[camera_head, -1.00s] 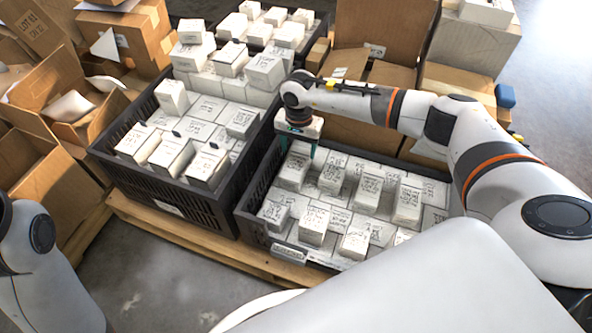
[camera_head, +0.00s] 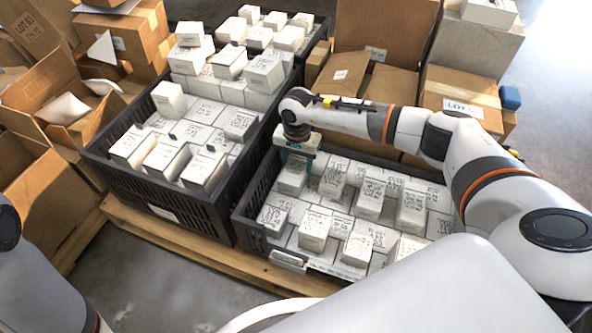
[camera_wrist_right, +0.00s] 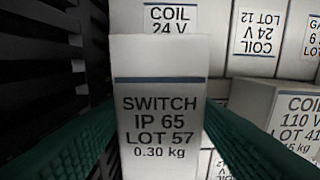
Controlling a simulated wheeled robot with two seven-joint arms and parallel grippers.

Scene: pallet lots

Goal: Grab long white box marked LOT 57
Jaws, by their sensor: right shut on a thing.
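The long white box marked LOT 57 (camera_wrist_right: 158,120) fills the middle of the right wrist view, with "SWITCH IP 65" and a dark stripe on its face. In the head view the box (camera_head: 292,181) stands upright at the back left of the right-hand black crate (camera_head: 252,238). My right gripper (camera_head: 295,163) is above it, with its green fingers (camera_wrist_right: 158,150) shut on its two sides. I cannot tell whether the box is clear of the boxes under it. My left gripper is out of view; only part of that arm shows at the left edge.
Other white boxes (camera_head: 314,230) stand close by in the same crate. A second black crate (camera_head: 165,205) full of white boxes is just to the left. A dark crate wall (camera_wrist_right: 60,60) is close beside the held box. Cardboard cartons (camera_head: 390,82) stand behind.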

